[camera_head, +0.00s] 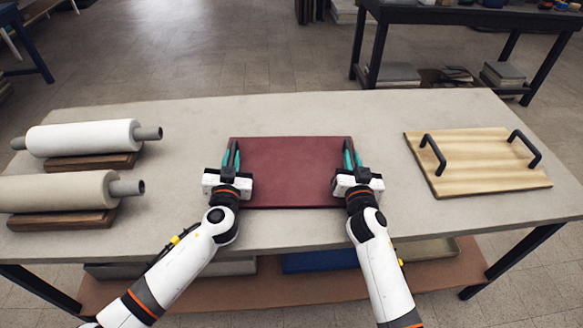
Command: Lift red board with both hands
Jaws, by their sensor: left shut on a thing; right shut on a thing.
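The red board (290,172) is a flat, dark red rectangle in the middle of the table, between my two grippers. My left gripper (231,156) is shut on the board's left edge. My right gripper (349,156) is shut on its right edge. The grippers and wrists cover parts of both side edges. I cannot tell whether the board touches the table or is slightly above it.
A wooden board with two black handles (475,165) lies at the right. The table behind the red board is clear.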

